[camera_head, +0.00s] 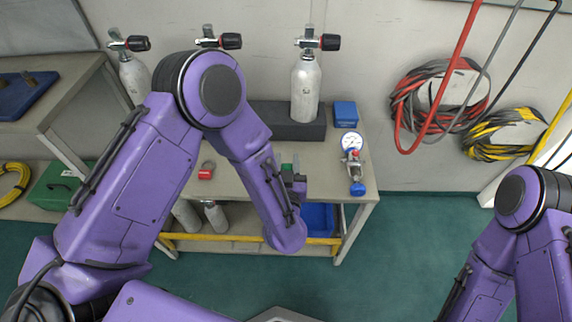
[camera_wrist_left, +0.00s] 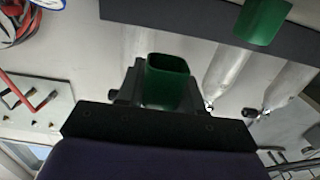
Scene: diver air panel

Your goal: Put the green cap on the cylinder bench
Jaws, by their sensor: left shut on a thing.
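My left gripper (camera_head: 289,172) is shut on a green cap (camera_head: 287,167), held above the right half of the cylinder bench (camera_head: 328,182). I cannot tell the cap's exact height over the bench. In the left wrist view the held green cap (camera_wrist_left: 167,82) shows its hollow open end between the fingers (camera_wrist_left: 155,88). A second green piece (camera_wrist_left: 263,20) shows at the top right of that view, in front of the dark block. My left arm hides part of the bench in the head view. My right arm is at the right edge, its gripper out of view.
A dark block (camera_head: 272,118) with a grey cylinder (camera_head: 304,88) runs along the bench's back. A blue box (camera_head: 345,114), a gauge assembly (camera_head: 353,160) and a red item (camera_head: 206,170) stand on the bench. Coiled hoses (camera_head: 432,95) hang on the wall at right.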

